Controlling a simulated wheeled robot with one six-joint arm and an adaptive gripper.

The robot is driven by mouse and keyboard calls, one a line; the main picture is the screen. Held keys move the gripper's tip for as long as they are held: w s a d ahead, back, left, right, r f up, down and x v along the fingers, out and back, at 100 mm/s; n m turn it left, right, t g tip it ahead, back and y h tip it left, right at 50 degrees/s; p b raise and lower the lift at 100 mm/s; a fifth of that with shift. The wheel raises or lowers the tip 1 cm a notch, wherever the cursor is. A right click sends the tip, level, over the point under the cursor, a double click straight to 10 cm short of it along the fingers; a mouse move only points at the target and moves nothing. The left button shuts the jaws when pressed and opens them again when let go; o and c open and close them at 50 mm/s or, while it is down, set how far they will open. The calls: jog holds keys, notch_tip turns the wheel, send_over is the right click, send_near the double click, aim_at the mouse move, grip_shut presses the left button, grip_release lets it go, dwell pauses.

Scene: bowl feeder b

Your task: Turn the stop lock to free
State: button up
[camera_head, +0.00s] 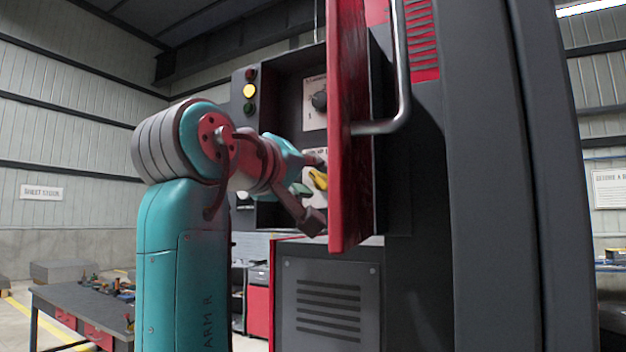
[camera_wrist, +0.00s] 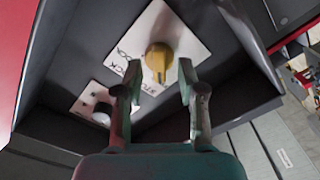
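The stop lock is a yellow knob (camera_wrist: 158,57) on a white plate (camera_wrist: 150,25) inside an open dark box. The printed words on the plate are partly legible, including "LOCK". In the wrist view the knob's narrow grip runs nearly up and down the picture. My gripper (camera_wrist: 159,70) is open, one finger on each side of the knob in the picture, with gaps on both sides. I cannot tell how deep the fingertips reach. The head view also shows the yellow knob (camera_head: 318,179), partly hidden by my gripper (camera_head: 306,190) and the red door.
A second white plate (camera_wrist: 92,108) with a grey knob sits beside it. The open red door (camera_head: 348,130) with a metal handle (camera_head: 403,85) stands close at the right of my gripper. The lamp column has a lit yellow lamp (camera_head: 249,91). Box walls surround the panel.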

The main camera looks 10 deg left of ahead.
jog(key=v, duration=1.1)
